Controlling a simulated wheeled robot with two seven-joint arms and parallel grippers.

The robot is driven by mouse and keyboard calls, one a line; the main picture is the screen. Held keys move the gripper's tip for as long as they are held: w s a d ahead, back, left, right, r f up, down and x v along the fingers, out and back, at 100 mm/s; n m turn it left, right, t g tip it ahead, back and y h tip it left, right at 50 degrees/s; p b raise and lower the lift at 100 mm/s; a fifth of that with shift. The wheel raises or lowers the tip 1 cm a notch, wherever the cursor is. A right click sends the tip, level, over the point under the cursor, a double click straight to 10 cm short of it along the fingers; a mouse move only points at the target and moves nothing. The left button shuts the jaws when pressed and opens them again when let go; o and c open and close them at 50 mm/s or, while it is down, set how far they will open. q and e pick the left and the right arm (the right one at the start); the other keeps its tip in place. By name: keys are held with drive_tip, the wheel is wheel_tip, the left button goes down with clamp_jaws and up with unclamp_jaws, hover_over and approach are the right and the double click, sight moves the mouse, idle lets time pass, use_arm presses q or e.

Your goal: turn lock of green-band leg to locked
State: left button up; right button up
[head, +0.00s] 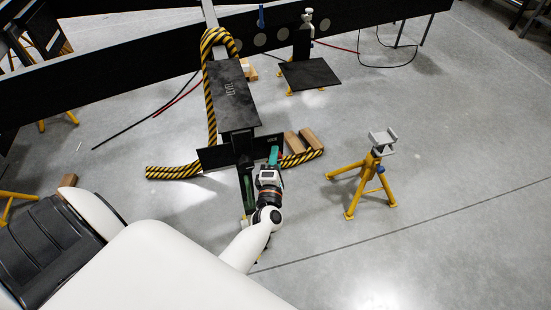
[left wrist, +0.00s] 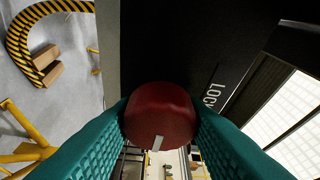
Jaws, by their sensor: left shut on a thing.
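The leg with a green band (head: 249,194) stands below a black crosspiece (head: 213,157) in the head view, partly hidden by my arm. My left gripper (head: 274,156) is at the right part of this crosspiece. In the left wrist view its teal fingers (left wrist: 160,125) are shut on a red round knob (left wrist: 158,108), one finger on each side. The knob has a short white mark at its lower edge. White lettering, partly cut off and reading like "LOCK" (left wrist: 213,95), is on the black face to the right of the knob. My right gripper is not in view.
A yellow stand with a grey cradle (head: 383,141) is on the floor to the right. A black-and-yellow striped hose (head: 172,171) runs around the black step plate (head: 232,96). Wooden blocks (head: 301,141) lie behind my gripper.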

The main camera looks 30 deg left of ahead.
use_arm(q)
drive_tip(key=o, duration=1)
drive_tip(key=v, duration=1.2)
